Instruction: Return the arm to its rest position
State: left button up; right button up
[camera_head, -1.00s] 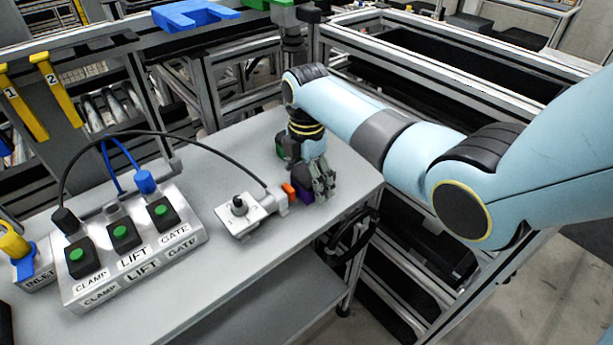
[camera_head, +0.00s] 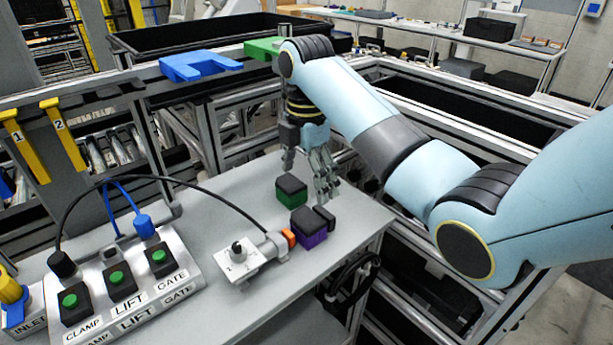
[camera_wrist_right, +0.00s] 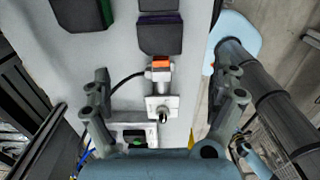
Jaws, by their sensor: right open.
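My right arm comes in from the right in the head view, and its gripper (camera_head: 308,172) hangs above the table's far right part, fingers pointing down. It is open and empty. Below and beside it a green block with a black top (camera_head: 291,190) and a purple block with a black top (camera_head: 309,232) stand on the table, apart from the fingers. The right wrist view shows the two spread fingers (camera_wrist_right: 165,100) with the purple block (camera_wrist_right: 160,36) and the green block (camera_wrist_right: 82,12) at the top. My left gripper does not show.
A grey table (camera_head: 215,205) bears a button box (camera_head: 128,285) labelled CLAMP, LIFT and GATE, and a small selector switch (camera_head: 238,258) with a cable and orange tip. A blue fixture (camera_head: 200,66) and green fixture (camera_head: 262,48) sit on the rail behind. Metal frames stand right.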

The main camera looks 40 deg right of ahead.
dwell(0.5)
jog(key=s+a+f+m+t, duration=0.1)
jog(key=s+f+m, duration=0.3)
jog(key=s+m, duration=0.5)
jog(key=s+a+r+m+t, duration=0.1)
jog(key=s+r+m, duration=0.1)
jog(key=s+m, duration=0.5)
jog(key=s+a+r+m+t, duration=0.1)
jog(key=s+r+m+t, duration=0.1)
jog(key=s, duration=0.8)
notch_tip(320, 180, down, 36)
jog(key=s+d+g+b, duration=0.2)
jog(key=b, duration=0.9)
jog(key=s+f+b, duration=0.4)
jog(key=s+f, duration=0.5)
jog(key=f, duration=0.3)
jog(key=s+d+f+g+b, duration=0.1)
jog(key=s+f+b, duration=0.3)
jog(key=s+f, duration=0.5)
notch_tip(320, 180, down, 4)
jog(key=shift+s+f+h, duration=0.1)
jog(key=shift+s+h, duration=0.25)
jog(key=shift+h, duration=0.05)
